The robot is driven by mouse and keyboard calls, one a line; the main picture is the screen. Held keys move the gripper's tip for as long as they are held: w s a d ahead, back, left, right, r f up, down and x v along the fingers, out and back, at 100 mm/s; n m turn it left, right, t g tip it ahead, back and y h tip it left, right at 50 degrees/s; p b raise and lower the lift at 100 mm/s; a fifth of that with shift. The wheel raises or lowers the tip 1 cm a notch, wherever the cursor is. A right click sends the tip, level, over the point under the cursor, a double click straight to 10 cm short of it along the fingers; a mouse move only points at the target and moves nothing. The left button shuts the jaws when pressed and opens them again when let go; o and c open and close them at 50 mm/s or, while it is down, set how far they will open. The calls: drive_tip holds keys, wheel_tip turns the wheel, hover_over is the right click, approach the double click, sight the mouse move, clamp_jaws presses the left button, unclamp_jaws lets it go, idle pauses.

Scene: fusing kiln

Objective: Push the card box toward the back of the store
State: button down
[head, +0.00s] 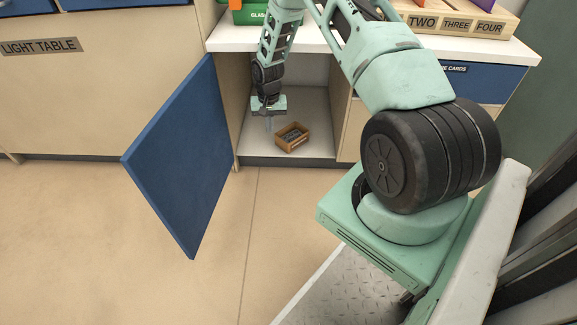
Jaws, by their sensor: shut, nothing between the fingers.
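The card box (292,144) is a small open-topped wooden box with dark contents. It sits on the light floor of the open store compartment (255,148), toward its front right, turned at an angle. My gripper (268,126) points down inside the compartment, just left of the box. Its fingers are shut and empty. They look close to the box's left side, but I cannot tell whether they touch it. The back of the compartment is partly hidden by my arm.
The blue door (175,160) stands swung open to the left of the compartment. A white counter top (235,38) lies above it. A wooden rack marked TWO, THREE, FOUR (455,22) and a green box (250,12) stand on the counter. Free floor shows behind the box.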

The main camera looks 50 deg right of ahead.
drive_tip(key=d+f+b, duration=0.4)
drive_tip(key=f+b, duration=0.1)
drive_tip(key=f, duration=0.5)
drive_tip(key=d+f+m+b, duration=0.1)
drive_tip(key=d+f+b, duration=0.4)
drive_tip(key=f, duration=0.5)
drive_tip(key=shift+d+m+b, duration=0.3)
drive_tip(key=shift+b, duration=0.2)
